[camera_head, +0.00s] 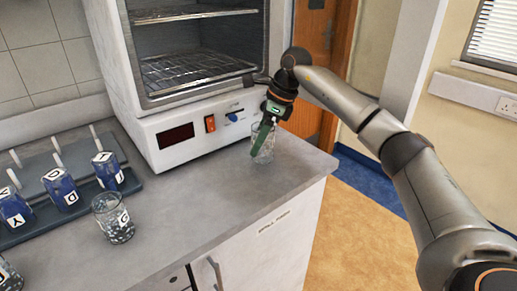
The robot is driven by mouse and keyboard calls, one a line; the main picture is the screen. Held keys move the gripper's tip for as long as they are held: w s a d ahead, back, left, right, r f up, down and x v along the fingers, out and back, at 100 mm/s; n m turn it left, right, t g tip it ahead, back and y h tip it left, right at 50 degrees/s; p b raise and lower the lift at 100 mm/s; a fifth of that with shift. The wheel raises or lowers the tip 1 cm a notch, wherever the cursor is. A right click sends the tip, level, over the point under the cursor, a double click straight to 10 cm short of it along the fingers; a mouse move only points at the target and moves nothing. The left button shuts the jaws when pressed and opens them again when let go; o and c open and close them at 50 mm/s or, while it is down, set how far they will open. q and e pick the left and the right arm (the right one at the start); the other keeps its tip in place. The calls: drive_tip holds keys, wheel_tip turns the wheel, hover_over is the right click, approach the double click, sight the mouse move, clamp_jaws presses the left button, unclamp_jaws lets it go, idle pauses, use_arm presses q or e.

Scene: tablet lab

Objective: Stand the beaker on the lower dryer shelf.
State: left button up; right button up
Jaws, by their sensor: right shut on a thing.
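A clear glass beaker (265,152) is held by my right gripper (262,137), which is shut on it from above. The beaker is upright near the right edge of the bench, right of the dryer's front; whether its base touches the bench I cannot tell. The white dryer (185,138) stands at the back of the bench. Its lower shelf (185,68) is a wire rack that looks bare, below an upper wire shelf (190,13). Whether a glass door covers the opening I cannot tell. My left gripper is not in view.
Part of one more (8,276) shows at bottom left. The bench before the dryer is clear.

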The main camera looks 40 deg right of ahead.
drive_tip(key=shift+f, duration=1.5)
drive_tip(key=shift+f, duration=0.1)
drive_tip(key=o, duration=0.9)
drive_tip(key=shift+f, duration=0.1)
drive_tip(key=o, duration=0.5)
